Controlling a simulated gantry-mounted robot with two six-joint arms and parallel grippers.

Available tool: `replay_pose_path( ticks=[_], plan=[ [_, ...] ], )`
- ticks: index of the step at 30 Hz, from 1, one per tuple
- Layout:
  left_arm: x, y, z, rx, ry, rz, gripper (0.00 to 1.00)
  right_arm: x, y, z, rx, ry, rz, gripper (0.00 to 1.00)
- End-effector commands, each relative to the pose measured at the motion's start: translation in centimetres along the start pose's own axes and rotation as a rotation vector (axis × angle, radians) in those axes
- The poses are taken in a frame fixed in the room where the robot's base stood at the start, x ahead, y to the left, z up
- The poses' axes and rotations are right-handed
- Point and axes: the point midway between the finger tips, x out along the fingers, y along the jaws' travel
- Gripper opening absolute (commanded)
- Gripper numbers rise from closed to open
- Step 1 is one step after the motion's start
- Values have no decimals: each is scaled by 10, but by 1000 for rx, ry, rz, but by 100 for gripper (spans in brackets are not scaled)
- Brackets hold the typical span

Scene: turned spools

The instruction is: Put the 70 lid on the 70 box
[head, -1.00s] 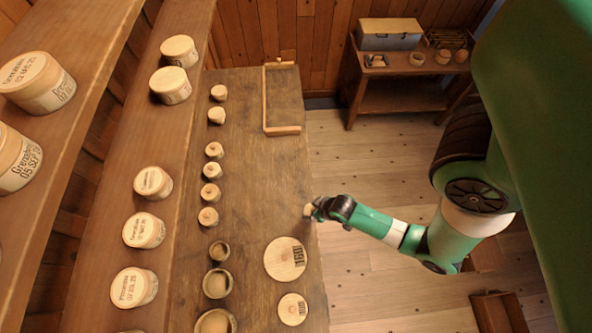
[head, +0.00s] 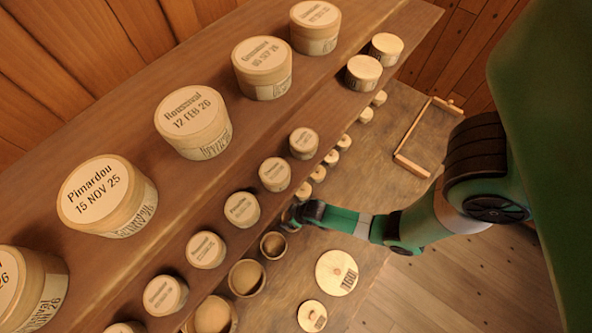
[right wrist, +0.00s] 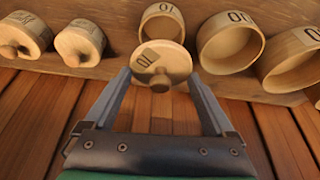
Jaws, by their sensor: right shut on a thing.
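My right gripper (head: 290,216) is near the row of small containers below the shelf. In the right wrist view its fingers (right wrist: 159,78) are shut on a small round wooden lid, the 70 lid (right wrist: 155,58), with a knob and a dark printed mark. My left gripper is not in view.
Larger open boxes (head: 247,278) stand beside it, and lidded ones (head: 318,173) on its other side. A 160 lid (head: 337,272) and a smaller lid (head: 312,317) lie on the table. A shelf (head: 300,105) with labelled jars overhangs the row.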

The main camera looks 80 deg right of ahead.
Motion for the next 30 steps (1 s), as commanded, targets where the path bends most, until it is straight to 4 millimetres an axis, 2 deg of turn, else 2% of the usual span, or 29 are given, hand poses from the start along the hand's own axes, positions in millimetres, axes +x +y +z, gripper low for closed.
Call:
replay_pose_path(
  ticks=[8,21,30],
  plan=[
    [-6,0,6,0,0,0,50,8,0,4,0,0,0,37],
    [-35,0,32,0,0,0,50,42,0,18,1,0,0,37],
    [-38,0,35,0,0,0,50,47,0,20,1,0,0,37]
  ],
)
